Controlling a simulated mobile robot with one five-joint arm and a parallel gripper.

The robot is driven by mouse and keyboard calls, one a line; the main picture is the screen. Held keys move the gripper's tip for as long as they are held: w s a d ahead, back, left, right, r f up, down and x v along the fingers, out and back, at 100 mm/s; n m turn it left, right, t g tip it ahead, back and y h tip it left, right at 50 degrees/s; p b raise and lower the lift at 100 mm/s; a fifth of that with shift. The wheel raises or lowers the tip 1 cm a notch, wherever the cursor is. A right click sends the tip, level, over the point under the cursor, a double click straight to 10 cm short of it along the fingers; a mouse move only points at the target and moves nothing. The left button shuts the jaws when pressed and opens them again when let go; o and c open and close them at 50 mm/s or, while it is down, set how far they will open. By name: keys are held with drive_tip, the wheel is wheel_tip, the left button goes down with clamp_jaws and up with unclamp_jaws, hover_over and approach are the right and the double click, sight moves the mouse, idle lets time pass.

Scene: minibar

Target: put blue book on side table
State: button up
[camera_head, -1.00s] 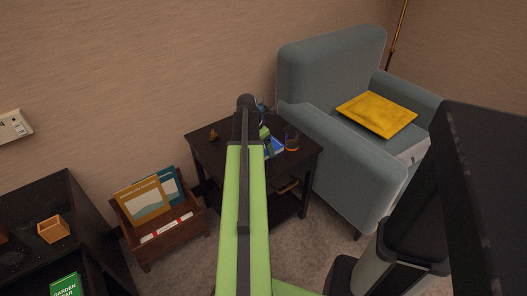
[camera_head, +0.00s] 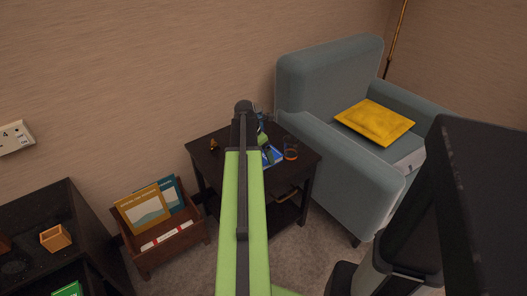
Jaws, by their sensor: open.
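The blue book (camera_head: 273,155) lies on the dark side table (camera_head: 208,168), partly hidden behind my green arm. My gripper (camera_head: 264,138) is over the table at the far end of the arm, just above or beside the book. The fingers are small and mostly hidden by the arm's dark end. I cannot tell whether they touch the book. Nothing is visibly held.
A glass (camera_head: 290,148) stands right of the book, and a small brown object (camera_head: 214,144) sits at the table's left. A grey-blue armchair (camera_head: 345,190) with a yellow cushion (camera_head: 375,122) stands close right. A wooden magazine rack (camera_head: 150,262) stands left.

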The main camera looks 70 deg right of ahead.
drive_tip(key=p+v, duration=0.8)
drive_tip(key=v, duration=0.2)
drive_tip(key=w+a+m+t+y, duration=0.15)
drive_tip(key=w+a+m, duration=0.35)
drive_tip(key=w+a, duration=2.15)
drive_tip(key=w+a+m, duration=0.1)
drive_tip(key=a+m, duration=0.2)
drive_tip(key=a, duration=1.5)
drive_tip(key=w+a+f+m+y, duration=0.1)
drive_tip(key=w+a+m, duration=0.1)
drive_tip(key=a, duration=1.6)
drive_tip(key=shift+a+m, duration=0.2)
drive_tip(key=shift+m, duration=0.5)
